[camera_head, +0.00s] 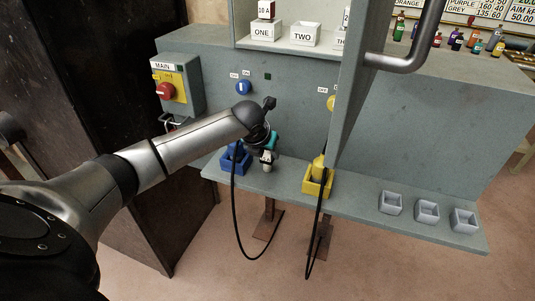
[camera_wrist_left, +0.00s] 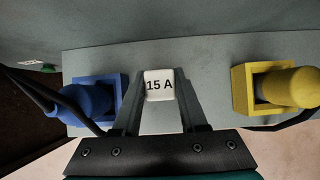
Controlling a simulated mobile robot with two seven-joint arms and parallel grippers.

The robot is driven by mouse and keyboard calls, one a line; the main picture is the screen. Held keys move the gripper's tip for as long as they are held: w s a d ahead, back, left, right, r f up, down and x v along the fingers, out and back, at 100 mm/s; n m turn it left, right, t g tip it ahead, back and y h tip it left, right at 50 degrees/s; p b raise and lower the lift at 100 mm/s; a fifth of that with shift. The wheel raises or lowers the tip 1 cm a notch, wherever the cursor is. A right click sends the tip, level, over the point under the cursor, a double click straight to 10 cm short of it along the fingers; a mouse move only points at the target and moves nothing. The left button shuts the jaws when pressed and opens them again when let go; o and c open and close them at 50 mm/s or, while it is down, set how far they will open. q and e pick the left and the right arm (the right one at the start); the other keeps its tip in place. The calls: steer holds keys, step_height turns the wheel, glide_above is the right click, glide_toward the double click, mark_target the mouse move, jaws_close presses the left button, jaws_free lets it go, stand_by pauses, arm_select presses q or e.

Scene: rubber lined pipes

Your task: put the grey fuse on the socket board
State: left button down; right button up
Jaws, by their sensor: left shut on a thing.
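My left gripper (camera_head: 267,160) is shut on a small block with a pale face marked "15 A" (camera_wrist_left: 159,85); its body colour is hard to tell. The wrist view shows the block between the two fingertips (camera_wrist_left: 160,100). The gripper is above the grey ledge, between the blue and yellow boxes. An open cabinet on top holds white blocks marked ONE (camera_head: 262,32) and TWO (camera_head: 304,35), with a third partly hidden by the open door. A block marked "10 A" (camera_head: 266,10) stands on ONE. TWO looks empty. My right gripper is not in view.
A blue box (camera_head: 235,165) and a yellow box (camera_head: 317,184) hold plugs with black cables. A MAIN switch box (camera_head: 177,87) is at the left.

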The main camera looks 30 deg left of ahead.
arm_select(q)
steer(key=shift+c, duration=2.2)
jaws_free()
steer(key=shift+f, duration=0.1)
steer(key=shift+s+r, duration=0.1)
steer(key=shift+r, duration=0.25)
steer(key=shift+s+d+r+p, duration=0.1)
steer(key=shift+s+r+p, duration=0.25)
steer(key=shift+r+p, duration=0.2)
steer(key=p+v, duration=0.4)
steer(key=v, duration=0.6)
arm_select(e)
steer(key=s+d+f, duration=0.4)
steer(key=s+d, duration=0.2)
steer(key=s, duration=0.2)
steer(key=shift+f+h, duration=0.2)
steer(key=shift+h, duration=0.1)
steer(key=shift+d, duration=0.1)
